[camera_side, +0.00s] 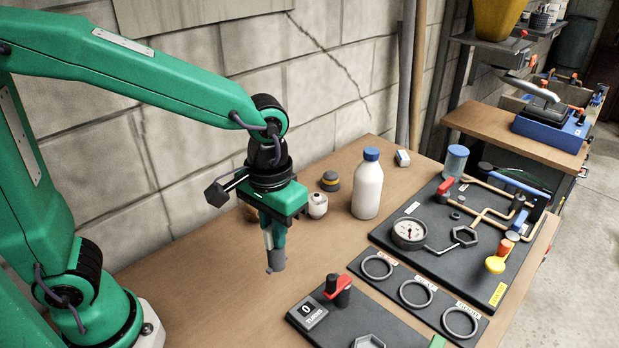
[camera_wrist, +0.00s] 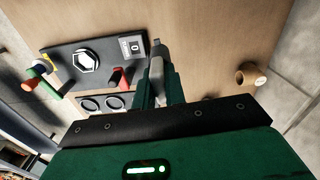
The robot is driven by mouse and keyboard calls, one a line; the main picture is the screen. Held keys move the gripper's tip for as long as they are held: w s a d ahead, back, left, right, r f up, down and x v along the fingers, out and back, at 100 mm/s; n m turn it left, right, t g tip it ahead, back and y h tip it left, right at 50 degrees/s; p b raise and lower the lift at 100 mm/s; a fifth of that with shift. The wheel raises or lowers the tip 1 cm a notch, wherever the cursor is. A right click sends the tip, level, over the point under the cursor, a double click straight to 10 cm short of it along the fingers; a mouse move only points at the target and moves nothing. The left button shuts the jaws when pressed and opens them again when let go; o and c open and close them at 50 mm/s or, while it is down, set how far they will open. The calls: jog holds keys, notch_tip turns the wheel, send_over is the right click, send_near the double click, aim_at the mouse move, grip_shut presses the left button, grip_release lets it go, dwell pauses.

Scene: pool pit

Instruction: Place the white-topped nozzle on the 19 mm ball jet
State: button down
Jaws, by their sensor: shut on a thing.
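My gripper (camera_side: 273,240) points down over the bare table left of the panels, shut on a grey nozzle-like piece (camera_side: 276,262). A pale part of this piece shows between the fingers, but I cannot tell whether its top is white. In the wrist view the piece (camera_wrist: 157,50) sticks out beyond the fingertips. It appears clear of the table. A front panel (camera_side: 318,332) carries a hexagonal fitting (camera_side: 368,342), cut by the lower picture edge; the wrist view shows this fitting (camera_wrist: 86,61) whole. A back panel has another hexagonal fitting (camera_side: 464,236). I cannot tell which is the 19 mm ball jet.
A red-handled valve (camera_side: 338,288) stands on the front panel. A strip with three rings (camera_side: 414,294) lies between the panels. A white bottle (camera_side: 368,188), a small white pot (camera_side: 317,206) and a yellow-banded grey piece (camera_side: 330,182) stand behind my gripper. The table's left side is clear.

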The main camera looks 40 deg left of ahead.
jog(key=w+a+r, duration=0.1)
jog(key=w+r, duration=0.1)
jog(key=w, duration=0.7)
jog(key=w+a+r+m, duration=0.1)
jog(key=w+a+r, duration=0.1)
jog(key=w, duration=0.7)
jog(key=shift+w+a+r, duration=0.15)
jog(key=shift+a+r, duration=0.05)
jog(key=shift+r, duration=0.6)
jog(key=shift+a, duration=0.1)
jog(key=w+a+f, duration=0.6)
jog(key=a+f, duration=0.1)
jog(key=a, duration=0.3)
jog(key=shift+d, duration=0.1)
jog(key=shift+f, duration=2)
jog(key=shift+f, duration=0.1)
jog(key=c, duration=1.5)
grip_release()
